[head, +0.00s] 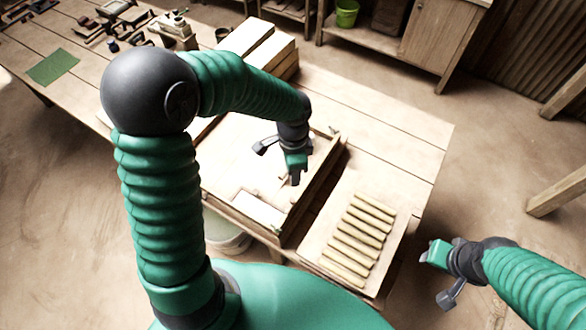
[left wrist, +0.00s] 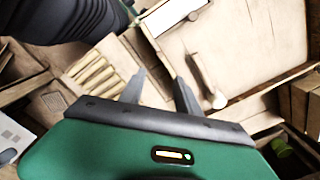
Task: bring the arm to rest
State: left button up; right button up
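My left arm (head: 158,190) comes in from the left and bends over the table. Its left gripper (head: 296,178) hangs above the wooden tray (head: 326,184), fingers pointing down. In the left wrist view the two fingers of the left gripper (left wrist: 160,90) stand apart with nothing between them. My right gripper (head: 425,256) is off the table's right side, over the floor. It is small in view, and I cannot tell whether its fingers are apart.
A board with several pale strips (head: 357,238) lies right of the tray. White blocks (head: 262,45) stand behind it. Tools and a green mat (head: 52,66) are at the far left. A green bucket (head: 347,13) is on a back shelf. The table's right end (head: 400,130) is clear.

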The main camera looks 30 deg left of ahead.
pick_arm(q)
jog(key=s+f+n+t+b, duration=0.2)
jog(key=s+f+n+b, duration=0.2)
jog(key=n, duration=0.6)
jog(key=s+b, duration=0.2)
jog(key=s, duration=0.1)
jog(key=shift+s+f+t+b, duration=0.25)
jog(key=shift+s+t+b, duration=0.05)
jog(key=shift+s+d, duration=0.15)
jog(key=shift+d, duration=0.05)
jog(key=shift+d, duration=0.1)
